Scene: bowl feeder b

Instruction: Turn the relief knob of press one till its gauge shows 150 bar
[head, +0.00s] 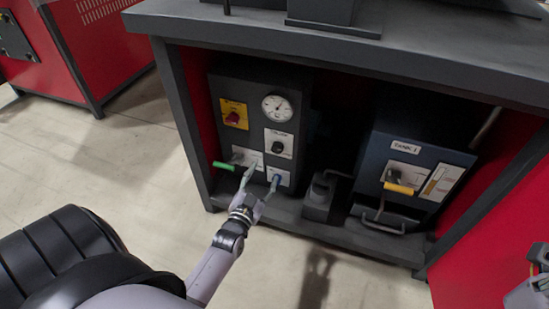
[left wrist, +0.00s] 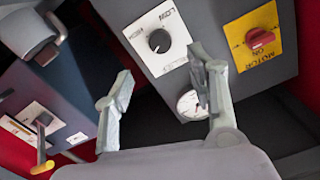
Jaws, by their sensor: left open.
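The press's dark control panel (head: 229,132) holds a round white gauge (head: 277,108), also seen in the left wrist view (left wrist: 190,104). Its needle is too small to read. Below the gauge is a black knob (head: 278,147) on a white plate; in the left wrist view this knob (left wrist: 159,41) has LOW and HIGH beside it. My left gripper (head: 262,181) is open and empty, low in front of the panel. Its fingers point toward the panel, apart from the black knob. A blue control (head: 276,179) on a lower plate is partly behind a finger.
A red motor switch (head: 233,118) on a yellow plate sits left of the gauge. A green-handled lever (head: 224,166) sticks out at lower left. The tank unit (head: 417,150) with a yellow-handled lever (head: 398,188) stands right. The bench top (head: 440,62) overhangs the bay.

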